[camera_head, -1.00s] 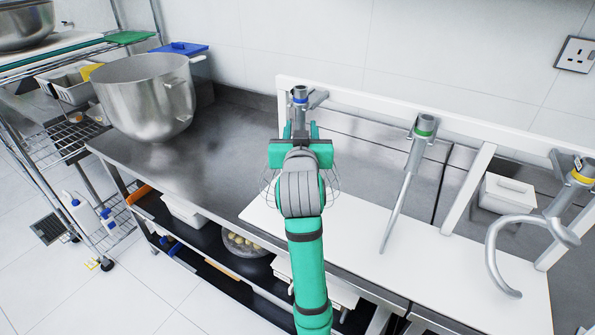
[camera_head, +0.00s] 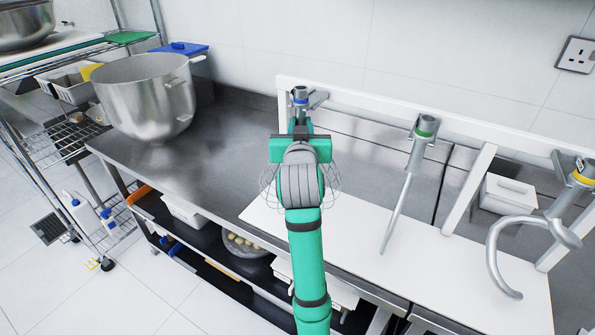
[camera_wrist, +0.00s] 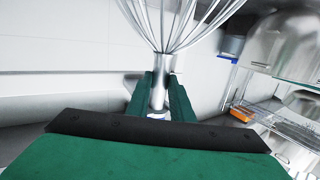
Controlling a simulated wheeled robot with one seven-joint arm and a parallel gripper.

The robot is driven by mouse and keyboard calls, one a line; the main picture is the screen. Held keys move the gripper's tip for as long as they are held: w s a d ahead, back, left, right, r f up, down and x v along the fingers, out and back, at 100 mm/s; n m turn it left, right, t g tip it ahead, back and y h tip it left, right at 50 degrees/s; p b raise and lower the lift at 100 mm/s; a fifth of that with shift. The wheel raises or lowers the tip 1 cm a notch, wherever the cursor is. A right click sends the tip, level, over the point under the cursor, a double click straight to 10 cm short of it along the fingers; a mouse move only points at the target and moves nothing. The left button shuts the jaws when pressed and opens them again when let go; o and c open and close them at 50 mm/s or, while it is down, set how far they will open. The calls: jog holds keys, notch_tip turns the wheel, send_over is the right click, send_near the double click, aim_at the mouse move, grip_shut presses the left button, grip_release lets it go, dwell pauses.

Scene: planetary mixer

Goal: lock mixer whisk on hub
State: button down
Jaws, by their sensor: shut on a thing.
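The whisk (camera_head: 334,187) is at the left post of the white rack, its wire cage showing on both sides of my wrist. Its metal top with a blue band (camera_head: 300,97) sits at the rack's bracket. My gripper (camera_head: 300,124) is shut on the whisk's shaft just below that top. In the wrist view, the wires (camera_wrist: 172,22) fan out at the top, and the green fingers (camera_wrist: 160,95) close on the metal shaft (camera_wrist: 158,90). My arm hides much of the cage in the head view. No mixer hub is in view.
A flat beater with a green band (camera_head: 424,130) and a dough hook with a yellow band (camera_head: 583,172) hang to the right. A large steel bowl (camera_head: 147,100) stands on the counter's left.

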jog(key=shift+r, duration=0.15)
jog(key=shift+r, duration=0.95)
